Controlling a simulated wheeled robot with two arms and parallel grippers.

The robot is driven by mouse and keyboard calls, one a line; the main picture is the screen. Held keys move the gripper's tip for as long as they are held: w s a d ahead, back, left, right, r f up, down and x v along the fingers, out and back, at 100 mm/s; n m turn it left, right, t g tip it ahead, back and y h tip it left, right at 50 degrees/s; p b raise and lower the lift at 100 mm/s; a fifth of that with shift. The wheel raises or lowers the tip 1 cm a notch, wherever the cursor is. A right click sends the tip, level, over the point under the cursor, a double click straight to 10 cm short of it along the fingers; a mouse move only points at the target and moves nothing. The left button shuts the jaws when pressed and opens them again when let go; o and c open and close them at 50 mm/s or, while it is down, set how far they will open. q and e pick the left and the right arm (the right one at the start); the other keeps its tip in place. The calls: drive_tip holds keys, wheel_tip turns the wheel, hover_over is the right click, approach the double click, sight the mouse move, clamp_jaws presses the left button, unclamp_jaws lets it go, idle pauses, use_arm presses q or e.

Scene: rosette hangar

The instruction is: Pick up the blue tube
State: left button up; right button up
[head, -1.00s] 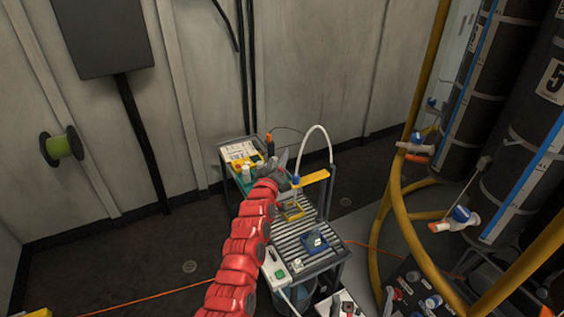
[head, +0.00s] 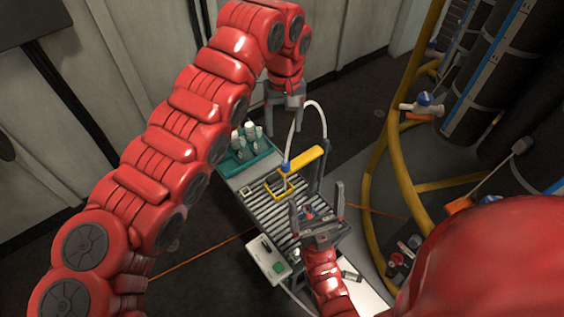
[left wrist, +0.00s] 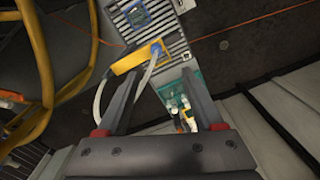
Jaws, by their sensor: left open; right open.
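No blue tube can be told for certain. A small blue fitting (head: 286,168) sits at the lower end of a white hose by a yellow arm; in the left wrist view the fitting (left wrist: 156,50) shows between the fingers, beyond them. My left gripper (head: 283,125) is open and empty, pointing down, seen near the hose's top. Its open fingers (left wrist: 148,76) also show in the left wrist view.
A teal tray (head: 262,157) with several white-capped bottles stands at the cart's far end. Yellow pipes (head: 368,190) and dark cylinders stand right.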

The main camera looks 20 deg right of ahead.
use_arm(q)
drive_tip(key=p, duration=0.3)
hover_over(285, 163)
drive_tip(key=f, duration=1)
drive_tip(key=shift+s+a+f, duration=0.1)
drive_tip(key=shift+s+a, duration=0.2)
drive_tip(key=shift+s, duration=0.05)
drive_tip(key=shift+w+d+f+p, duration=0.15)
drive_tip(key=shift+f+p, duration=0.3)
drive_tip(key=shift+p, duration=0.1)
drive_tip(key=f, duration=0.1)
drive_tip(key=f+p, duration=0.2)
drive_tip(key=f, duration=0.1)
drive_tip(key=shift+w+d+f, duration=0.1)
drive_tip(key=shift+w+d, duration=0.05)
drive_tip(key=shift+d, duration=0.1)
drive_tip(key=shift+f, duration=0.3)
drive_tip(key=shift+w, duration=0.1)
clamp_jaws()
